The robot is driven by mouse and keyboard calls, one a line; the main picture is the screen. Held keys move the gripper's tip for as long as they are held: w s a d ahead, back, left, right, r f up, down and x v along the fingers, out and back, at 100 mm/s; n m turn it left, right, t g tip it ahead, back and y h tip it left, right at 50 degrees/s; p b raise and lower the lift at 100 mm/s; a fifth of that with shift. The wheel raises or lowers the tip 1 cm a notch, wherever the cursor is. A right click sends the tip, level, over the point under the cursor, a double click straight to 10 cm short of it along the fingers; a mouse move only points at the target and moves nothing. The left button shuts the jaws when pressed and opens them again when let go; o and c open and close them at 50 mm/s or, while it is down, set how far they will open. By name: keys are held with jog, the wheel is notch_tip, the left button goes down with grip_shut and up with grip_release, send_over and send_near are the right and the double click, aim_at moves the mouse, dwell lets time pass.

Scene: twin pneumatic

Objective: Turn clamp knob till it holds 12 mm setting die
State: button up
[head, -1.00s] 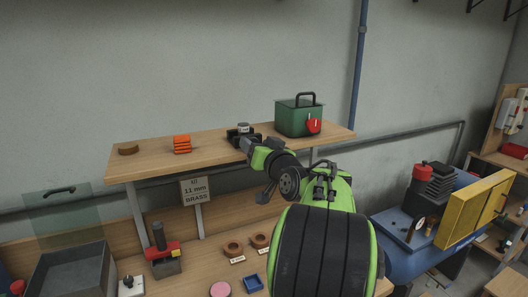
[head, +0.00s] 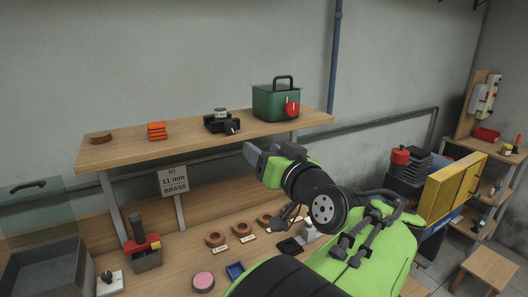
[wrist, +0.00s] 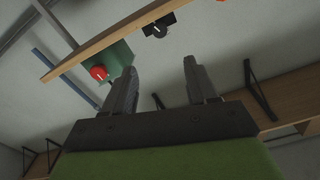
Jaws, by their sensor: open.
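A small black device (head: 222,123), which looks like the clamp, stands on the upper wooden shelf with a light grey round piece on top and a dark stub at its front right. Several brown rings, one (head: 215,239) at the left, sit on the bench behind small labels too small to read surely. My gripper (head: 254,154) is open and empty, below and right of the device, apart from it; its fingers (wrist: 160,85) show nothing between them.
A green box (head: 276,106) with a red round tag is right of the device; orange blocks (head: 157,131) and a brown disc (head: 100,138) are left. The shelf edge lies above my gripper. A sign (head: 173,181) reads "KIT 11 mm BRASS". A yellow panel (head: 452,187) stands right.

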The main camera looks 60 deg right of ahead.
jog(key=n+p, duration=0.2)
jog(key=p, duration=0.3)
jog(key=n+p, duration=0.1)
jog(key=p, duration=0.6)
send_near(232, 127)
jog(key=x, duration=0.8)
jog(key=shift+w+r, duration=0.1)
jog(key=shift+w, duration=0.2)
jog(key=shift+w+d, duration=0.25)
jog(key=shift+c, duration=0.2)
